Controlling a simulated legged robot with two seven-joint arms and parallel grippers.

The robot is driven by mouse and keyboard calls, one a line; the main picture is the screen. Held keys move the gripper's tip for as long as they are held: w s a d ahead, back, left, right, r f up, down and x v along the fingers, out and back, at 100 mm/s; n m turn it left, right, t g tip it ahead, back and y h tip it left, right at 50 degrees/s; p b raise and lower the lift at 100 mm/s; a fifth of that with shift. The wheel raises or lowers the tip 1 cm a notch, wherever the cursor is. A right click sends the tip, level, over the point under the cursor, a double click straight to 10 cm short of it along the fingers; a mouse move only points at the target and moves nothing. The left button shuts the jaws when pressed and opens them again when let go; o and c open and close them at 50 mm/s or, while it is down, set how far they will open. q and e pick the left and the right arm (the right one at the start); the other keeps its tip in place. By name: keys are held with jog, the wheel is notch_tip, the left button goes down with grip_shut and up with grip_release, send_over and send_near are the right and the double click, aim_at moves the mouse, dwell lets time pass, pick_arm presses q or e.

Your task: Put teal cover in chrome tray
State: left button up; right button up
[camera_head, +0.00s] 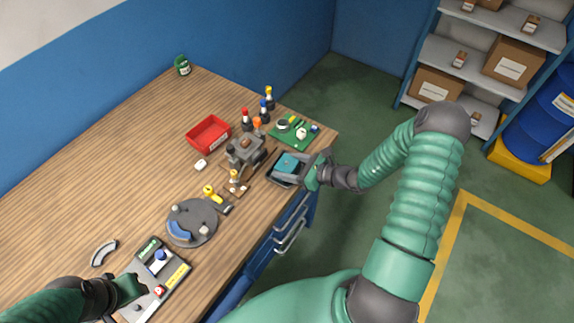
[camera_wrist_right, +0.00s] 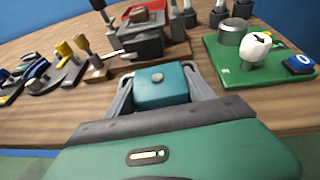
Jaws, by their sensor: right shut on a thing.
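The teal cover (camera_head: 287,163) is a small rounded block with a grey knob on top. In the right wrist view the teal cover (camera_wrist_right: 162,93) sits between the two grey fingers of my right gripper (camera_wrist_right: 163,84). My right gripper (camera_head: 289,167) is shut on it at the table's right edge. I cannot tell whether the cover touches the tabletop. My left gripper (camera_head: 133,287) is over the grey button panel at the front left; its fingers are not clear. I cannot make out a chrome tray for certain in either view.
A grey vise-like fixture (camera_head: 246,150) stands left of the right gripper, and a green board (camera_head: 294,132) lies behind it. A red bin (camera_head: 209,134), a round grey plate (camera_head: 192,223) and metal rails (camera_head: 291,235) on the table side are near. The table's far left is mostly clear.

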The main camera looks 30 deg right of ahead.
jog(key=o, duration=1.3)
jog(key=shift+a+r, duration=0.1)
jog(key=shift+a, duration=0.15)
jog(key=v, duration=1.1)
jog(key=s+a+n+g+h, duration=0.1)
jog(key=s+a+n+g, duration=0.5)
jog(key=n, duration=0.4)
jog(key=s+a+n+g+h, duration=0.1)
jog(key=s+a+n+g, duration=0.4)
jog(key=a+n, duration=0.4)
jog(key=w+r+n+h, duration=0.1)
jog(key=r+n, duration=0.1)
jog(key=n, duration=0.2)
jog(key=w+r+n+t+h, duration=0.1)
jog(key=r+n+h, duration=0.1)
jog(key=n, duration=0.1)
jog(key=w+r+n+h, duration=0.1)
jog(key=w+r+n, duration=0.1)
jog(key=n, duration=0.2)
jog(key=shift+w+a+n+t, duration=0.1)
jog(key=shift+a+n+t, duration=0.2)
jog(key=shift+a, duration=0.1)
